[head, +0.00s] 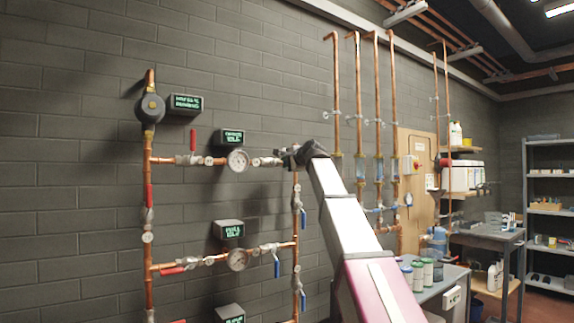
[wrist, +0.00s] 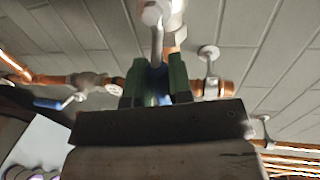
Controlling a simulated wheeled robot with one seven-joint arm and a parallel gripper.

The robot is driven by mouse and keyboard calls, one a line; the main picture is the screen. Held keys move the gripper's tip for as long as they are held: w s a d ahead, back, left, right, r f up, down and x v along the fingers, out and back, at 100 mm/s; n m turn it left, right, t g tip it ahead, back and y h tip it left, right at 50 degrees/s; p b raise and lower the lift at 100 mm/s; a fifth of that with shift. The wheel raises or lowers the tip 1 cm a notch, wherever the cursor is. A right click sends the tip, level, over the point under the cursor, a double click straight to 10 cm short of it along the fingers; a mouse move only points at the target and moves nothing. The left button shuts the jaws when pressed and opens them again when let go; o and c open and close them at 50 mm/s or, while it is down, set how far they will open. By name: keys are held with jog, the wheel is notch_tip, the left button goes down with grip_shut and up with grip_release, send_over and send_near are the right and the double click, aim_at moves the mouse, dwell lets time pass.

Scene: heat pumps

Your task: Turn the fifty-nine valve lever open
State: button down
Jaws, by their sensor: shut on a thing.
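In the head view my gripper (head: 287,157) is at the right end of the upper copper pipe run, beside a valve there; my arm hides part of that spot. In the wrist view the green fingers of my gripper (wrist: 156,84) are shut on a blue valve lever (wrist: 157,92), just below a metal valve fitting (wrist: 158,14). Most of the lever is hidden between the fingers. No label reading fifty-nine can be made out in either view.
Other levers are close by: a red lever (head: 193,140), a blue lever (head: 303,218) and a lower blue lever (head: 277,267). A round gauge (head: 238,161) is left of my gripper. A small display (head: 229,137) is above it. A grey worktable (head: 440,290) stands at the right.

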jog(key=c, duration=1)
grip_release()
jog(key=shift+c, duration=0.2)
jog(key=shift+s, duration=0.1)
jog(key=v, duration=1)
jog(key=shift+s+d, duration=0.2)
jog(key=shift+s, duration=0.1)
jog(key=shift+r, duration=0.1)
